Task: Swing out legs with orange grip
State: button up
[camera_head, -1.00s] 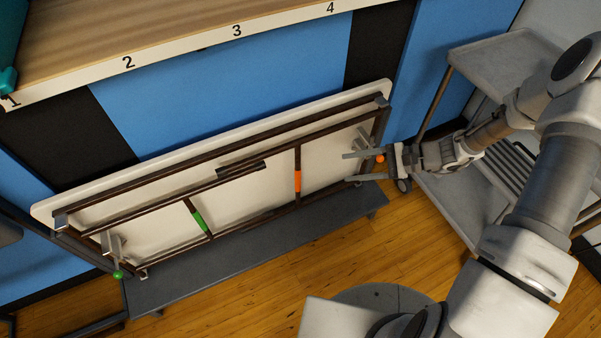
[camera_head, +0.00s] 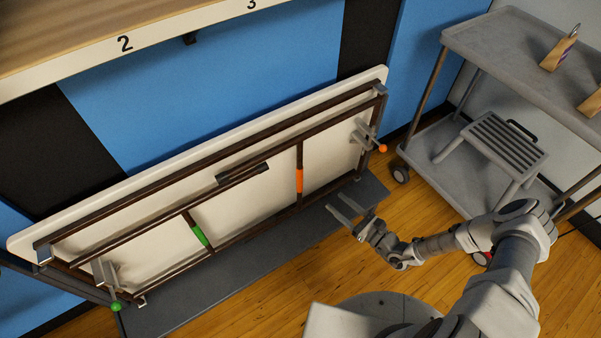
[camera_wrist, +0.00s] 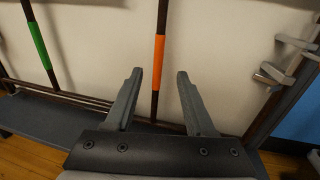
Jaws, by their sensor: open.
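A white folding table (camera_head: 250,137) stands on its long edge against the blue wall, its underside and dark folded leg frames facing me. The orange grip (camera_head: 299,181) is a band on a dark leg bar at the right half; it also shows in the wrist view (camera_wrist: 158,60). The green grip (camera_head: 199,236) is on another bar to its left, and in the wrist view (camera_wrist: 39,45). My gripper (camera_head: 340,207) is open and empty, low in front of the table, right of and below the orange grip. In the wrist view the orange bar lies between the fingers (camera_wrist: 158,78), beyond their tips.
The table rests on a low grey bench (camera_head: 240,266). An orange-knobbed latch (camera_head: 382,148) is at its right end, a green-knobbed latch (camera_head: 115,307) at its left. A grey cart (camera_head: 490,30) with a step stool (camera_head: 504,145) stands at right. Wood floor is open in front.

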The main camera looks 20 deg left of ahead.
aim_at(300, 172)
jog(key=shift+b+x, duration=1.95)
jog(key=shift+x, duration=6.75)
jog(key=shift+s, duration=0.1)
grip_shut()
